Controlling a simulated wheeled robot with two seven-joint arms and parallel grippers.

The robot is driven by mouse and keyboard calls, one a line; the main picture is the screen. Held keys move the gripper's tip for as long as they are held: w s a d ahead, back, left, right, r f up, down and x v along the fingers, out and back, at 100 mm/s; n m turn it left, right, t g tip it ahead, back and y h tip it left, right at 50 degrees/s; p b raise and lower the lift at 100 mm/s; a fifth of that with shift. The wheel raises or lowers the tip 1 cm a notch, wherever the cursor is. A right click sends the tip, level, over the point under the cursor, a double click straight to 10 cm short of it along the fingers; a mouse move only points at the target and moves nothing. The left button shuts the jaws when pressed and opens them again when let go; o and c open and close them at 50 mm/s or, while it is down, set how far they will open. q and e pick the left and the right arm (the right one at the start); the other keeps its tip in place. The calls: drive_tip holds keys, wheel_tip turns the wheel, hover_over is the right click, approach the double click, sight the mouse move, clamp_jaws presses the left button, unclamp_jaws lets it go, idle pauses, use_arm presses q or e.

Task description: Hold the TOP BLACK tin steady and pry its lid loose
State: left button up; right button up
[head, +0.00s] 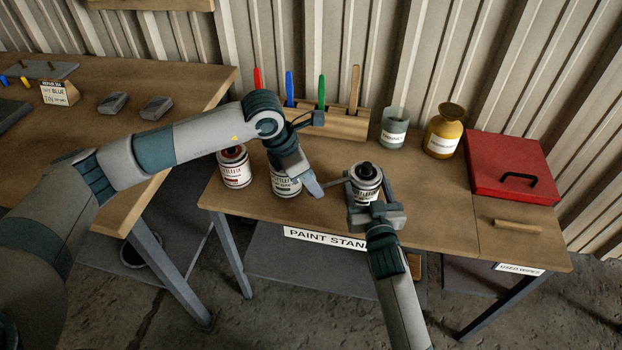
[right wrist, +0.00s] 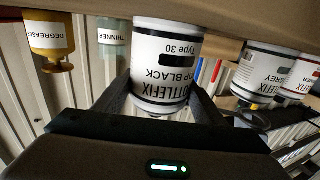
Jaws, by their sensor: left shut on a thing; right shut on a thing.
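The TOP BLACK tin (head: 366,193) stands upright on the paint stand, with a dark spot on its lid. Its label also reads clearly, upside down, in the right wrist view (right wrist: 168,62). My right gripper (head: 374,208) is shut around the tin's body, one finger on each side. My left gripper (head: 314,186) is just left of the tin, fingers pointing down. It is shut on a thin grey tool (head: 336,184) that reaches toward the tin's lid rim. The grip is mostly hidden; I cannot tell whether the tip touches the lid.
A grey-labelled tin (head: 285,184) stands behind my left gripper, and a red-topped tin (head: 235,168) further left. A wooden rack (head: 335,127) with coloured handles, a thinner jar (head: 394,128) and a degreaser bottle (head: 444,132) stand behind. A red lid (head: 510,165) is at right.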

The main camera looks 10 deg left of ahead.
use_arm(q)
drive_tip(key=shift+f, duration=0.8)
idle(0.4)
drive_tip(key=shift+x, duration=0.9)
idle(1.3)
drive_tip(key=shift+r, duration=0.7)
idle(0.3)
drive_tip(key=shift+s+a, duration=0.15)
drive_tip(key=shift+a, duration=0.1)
drive_tip(key=shift+s+a+r, duration=0.2)
drive_tip(key=shift+s+a, duration=0.25)
drive_tip(key=shift+a, duration=0.3)
drive_tip(key=shift+s+a+r, duration=0.25)
drive_tip(key=shift+s+a, duration=0.25)
drive_tip(key=shift+a, duration=0.25)
drive_tip(key=shift+r, duration=0.2)
drive_tip(key=shift+r, duration=2.85)
